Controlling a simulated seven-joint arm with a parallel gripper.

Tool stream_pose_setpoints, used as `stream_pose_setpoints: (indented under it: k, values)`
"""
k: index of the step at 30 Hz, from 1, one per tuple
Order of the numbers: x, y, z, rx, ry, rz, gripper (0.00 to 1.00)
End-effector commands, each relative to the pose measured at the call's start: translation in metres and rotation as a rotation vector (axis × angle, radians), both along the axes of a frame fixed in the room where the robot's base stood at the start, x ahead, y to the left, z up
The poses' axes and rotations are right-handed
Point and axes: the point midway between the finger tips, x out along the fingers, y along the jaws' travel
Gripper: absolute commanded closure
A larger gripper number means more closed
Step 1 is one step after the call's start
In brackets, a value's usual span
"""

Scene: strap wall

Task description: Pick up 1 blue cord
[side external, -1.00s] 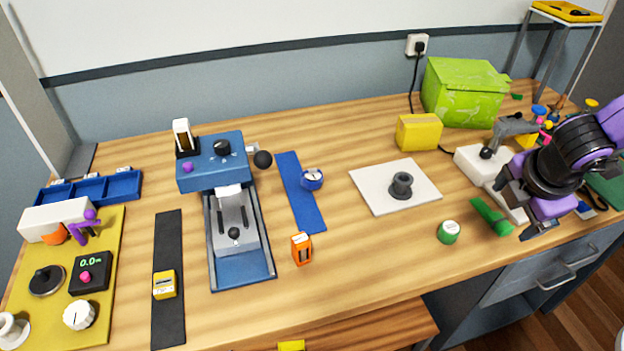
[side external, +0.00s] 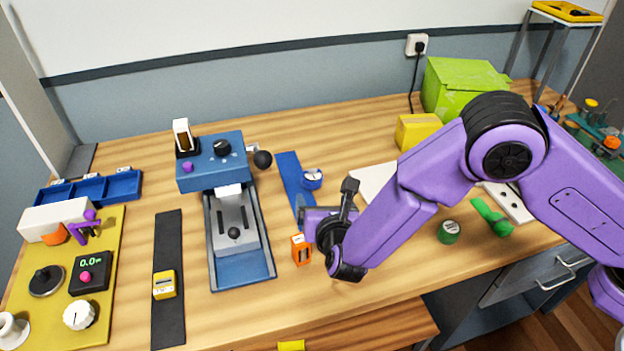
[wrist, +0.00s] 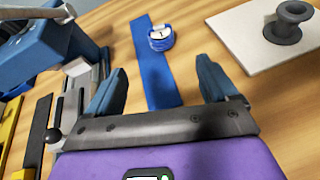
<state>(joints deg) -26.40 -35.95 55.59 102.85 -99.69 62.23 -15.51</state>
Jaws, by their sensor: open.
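The blue cord (side external: 311,179) is a small coiled roll with a pale round label. It sits at the right edge of a flat blue strip (side external: 290,170) on the wooden table; the wrist view shows the roll (wrist: 161,38) resting on the strip (wrist: 150,70). My gripper (wrist: 162,82) is open and empty. Its two blue-grey fingers straddle the near part of the strip in the wrist view, with the roll beyond their tips. In the side view my gripper (side external: 318,214) is just in front of the roll, and its fingers are partly hidden.
A blue machine (side external: 213,163) with a black ball knob (side external: 262,159) is left of the strip. A white plate (wrist: 262,32) with a grey spool (wrist: 289,22) lies to the right.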

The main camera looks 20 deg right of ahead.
Motion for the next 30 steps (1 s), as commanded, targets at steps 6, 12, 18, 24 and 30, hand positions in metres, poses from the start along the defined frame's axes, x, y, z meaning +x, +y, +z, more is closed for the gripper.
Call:
stream_pose_setpoints:
  k: [6,12,18,24,30]
  values:
    - [0.035,-0.007,-0.015,0.0,0.001,-0.005,0.14]
    - [0.07,-0.012,-0.029,0.002,0.001,-0.007,0.14]
    - [0.097,-0.016,-0.04,0.001,0.0,-0.005,0.14]
    - [0.107,-0.017,-0.045,0.002,0.002,-0.004,0.14]
    - [0.127,-0.02,-0.054,0.002,0.001,-0.005,0.14]
